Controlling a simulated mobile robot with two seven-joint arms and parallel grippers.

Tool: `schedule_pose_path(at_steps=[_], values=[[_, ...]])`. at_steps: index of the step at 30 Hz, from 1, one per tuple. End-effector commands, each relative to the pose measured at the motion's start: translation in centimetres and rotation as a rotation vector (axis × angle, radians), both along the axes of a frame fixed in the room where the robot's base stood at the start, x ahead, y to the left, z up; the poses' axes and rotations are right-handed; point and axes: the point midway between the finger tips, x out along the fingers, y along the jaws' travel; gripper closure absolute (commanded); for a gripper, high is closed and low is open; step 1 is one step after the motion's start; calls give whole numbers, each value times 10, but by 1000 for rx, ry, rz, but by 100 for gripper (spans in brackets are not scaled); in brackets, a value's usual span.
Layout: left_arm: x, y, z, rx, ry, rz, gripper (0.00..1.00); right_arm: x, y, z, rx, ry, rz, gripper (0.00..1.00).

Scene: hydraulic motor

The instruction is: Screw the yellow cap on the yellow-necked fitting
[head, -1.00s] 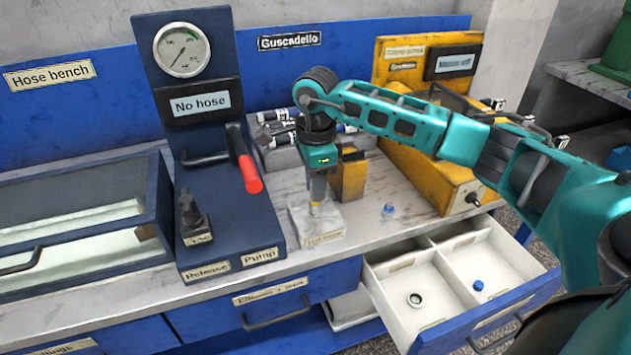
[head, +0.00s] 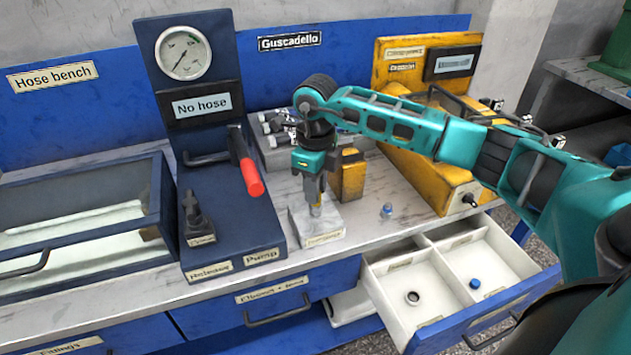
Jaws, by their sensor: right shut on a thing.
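My right gripper (head: 315,193) points straight down over the pale block (head: 318,234) at the front of the bench. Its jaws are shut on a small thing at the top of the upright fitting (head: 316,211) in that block. I take it for the yellow cap, but the fingers hide it almost wholly. The fitting's yellow neck is also hidden, and I cannot tell how far the cap sits on it. My left gripper is not in view.
A blue cap (head: 387,210) lies on the bench right of the block. An open drawer (head: 428,264) holds a dark ring (head: 413,298) and another blue cap (head: 475,283). The red-handled pump (head: 250,177) stands left; a yellow box (head: 350,176) is close behind the gripper.

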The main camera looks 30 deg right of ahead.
Motion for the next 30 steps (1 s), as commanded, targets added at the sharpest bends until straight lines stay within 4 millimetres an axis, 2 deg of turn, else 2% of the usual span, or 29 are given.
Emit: schedule_pose_path(at_steps=[4, 14, 19, 24, 25, 30], values=[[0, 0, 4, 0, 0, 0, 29, -3, 2, -4, 0, 13, -106, 100], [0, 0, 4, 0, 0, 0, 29, -3, 2, -5, 1, 12, -126, 100], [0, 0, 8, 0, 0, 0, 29, -3, 2, -4, 0, 12, -217, 100], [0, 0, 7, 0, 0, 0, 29, -3, 1, -5, 1, 11, -220, 100], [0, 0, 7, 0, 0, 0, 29, -3, 1, -5, 1, 11, -220, 76], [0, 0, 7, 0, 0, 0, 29, -2, 1, -4, 1, 8, -220, 59]])
